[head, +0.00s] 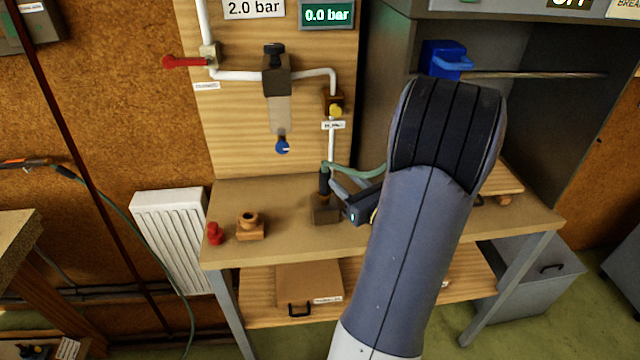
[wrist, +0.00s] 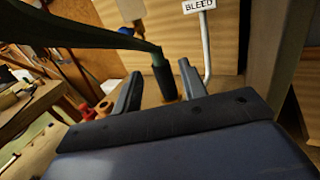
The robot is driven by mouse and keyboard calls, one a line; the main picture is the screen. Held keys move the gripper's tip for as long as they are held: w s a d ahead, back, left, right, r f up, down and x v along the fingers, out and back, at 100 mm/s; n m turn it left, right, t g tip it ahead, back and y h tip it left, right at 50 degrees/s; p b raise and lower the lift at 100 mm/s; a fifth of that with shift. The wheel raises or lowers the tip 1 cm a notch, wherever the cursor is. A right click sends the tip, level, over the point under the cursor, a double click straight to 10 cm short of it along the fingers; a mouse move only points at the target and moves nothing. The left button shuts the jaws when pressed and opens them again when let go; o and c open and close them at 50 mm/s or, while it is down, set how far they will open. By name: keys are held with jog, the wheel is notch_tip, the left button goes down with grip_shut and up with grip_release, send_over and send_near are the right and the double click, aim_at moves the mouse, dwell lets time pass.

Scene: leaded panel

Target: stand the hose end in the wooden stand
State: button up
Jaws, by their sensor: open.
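The hose end (head: 324,181) is a dark upright cylinder with a green hose (head: 352,171) leaving its top. It stands in a dark brown wooden stand (head: 326,212) on the bench. In the wrist view the hose end (wrist: 164,80) shows beyond and between my finger tips, with the hose (wrist: 90,34) running off to the left. Its foot is partly hidden there. My gripper (head: 344,196) is open beside the hose end, its fingers (wrist: 158,82) apart. I cannot tell whether either finger touches it.
A lighter wooden block with a round socket (head: 250,226) and a red fitting (head: 215,233) stand left on the bench (head: 285,195). A white pipe (head: 331,145) and a filter bowl with a blue knob (head: 281,130) are behind. A grey cabinet (head: 385,60) rises at right.

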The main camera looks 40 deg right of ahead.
aim_at(327, 169)
jog(key=shift+w+d+f+p, duration=0.1)
jog(key=shift+w+p, duration=0.6)
jog(key=shift+w, duration=1.35)
jog(key=shift+w+f+p, duration=0.1)
jog(key=shift+w+p, duration=0.55)
jog(key=shift+w, duration=1.4)
grip_shut()
